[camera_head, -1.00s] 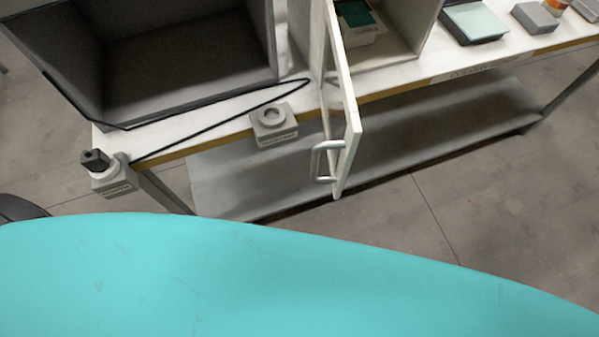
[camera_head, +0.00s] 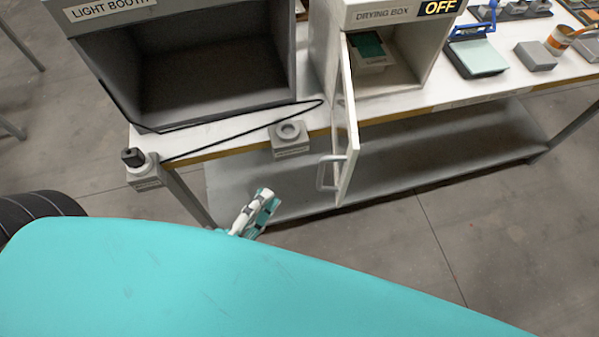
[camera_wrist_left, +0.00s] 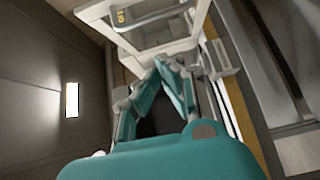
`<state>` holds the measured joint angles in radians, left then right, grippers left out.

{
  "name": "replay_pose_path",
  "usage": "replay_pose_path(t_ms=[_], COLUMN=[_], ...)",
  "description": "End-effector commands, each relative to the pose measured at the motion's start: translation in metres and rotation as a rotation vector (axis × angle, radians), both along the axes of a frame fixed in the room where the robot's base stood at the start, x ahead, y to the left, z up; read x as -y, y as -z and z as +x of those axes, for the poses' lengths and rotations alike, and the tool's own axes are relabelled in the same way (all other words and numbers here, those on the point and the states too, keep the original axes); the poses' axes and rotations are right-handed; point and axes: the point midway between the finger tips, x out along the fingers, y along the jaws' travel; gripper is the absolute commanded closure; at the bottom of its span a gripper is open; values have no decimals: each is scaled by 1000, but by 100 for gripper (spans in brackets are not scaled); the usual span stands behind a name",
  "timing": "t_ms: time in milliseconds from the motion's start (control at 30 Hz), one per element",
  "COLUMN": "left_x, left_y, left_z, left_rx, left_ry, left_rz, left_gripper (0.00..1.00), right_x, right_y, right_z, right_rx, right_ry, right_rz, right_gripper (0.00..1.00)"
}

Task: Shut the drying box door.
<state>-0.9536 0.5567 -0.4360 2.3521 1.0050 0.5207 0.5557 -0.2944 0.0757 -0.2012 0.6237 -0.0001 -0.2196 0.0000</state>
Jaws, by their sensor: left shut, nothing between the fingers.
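The drying box (camera_head: 392,13) stands on the bench with its front open. Its white door (camera_head: 346,125) is swung out towards me, past the bench's front edge. The door's bar handle (camera_head: 325,172) is on its left face. My left gripper (camera_head: 266,198) is shut and empty, in front of the bench, left of the handle and apart from it. In the left wrist view its closed fingers (camera_wrist_left: 168,64) point towards the drying box (camera_wrist_left: 150,14). Much of the left arm is hidden behind a large teal part of mine. My right gripper is not in view.
The light booth (camera_head: 215,60) stands left of the drying box. A small grey block with a round recess (camera_head: 289,138) sits at the bench's front edge, and a black cable runs behind it. A green-topped item (camera_head: 372,50) is inside the box. The lower shelf (camera_head: 430,150) runs beneath.

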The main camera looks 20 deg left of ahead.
Motion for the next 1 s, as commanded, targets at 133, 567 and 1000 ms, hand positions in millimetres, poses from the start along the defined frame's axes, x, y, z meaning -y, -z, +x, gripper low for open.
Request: replay_pose_path(t_ms=[133,567,1000], left_x=[8,45,47], left_y=[-6,0,1], left_z=[33,63,63], left_rx=[4,0,-1], left_ry=[-4,0,-4], left_rz=[-1,3,2], left_gripper=[100,100,100], right_x=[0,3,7], right_y=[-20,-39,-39], right_z=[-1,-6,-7], right_rx=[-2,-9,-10], right_ry=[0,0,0], right_rz=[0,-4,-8], right_gripper=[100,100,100])
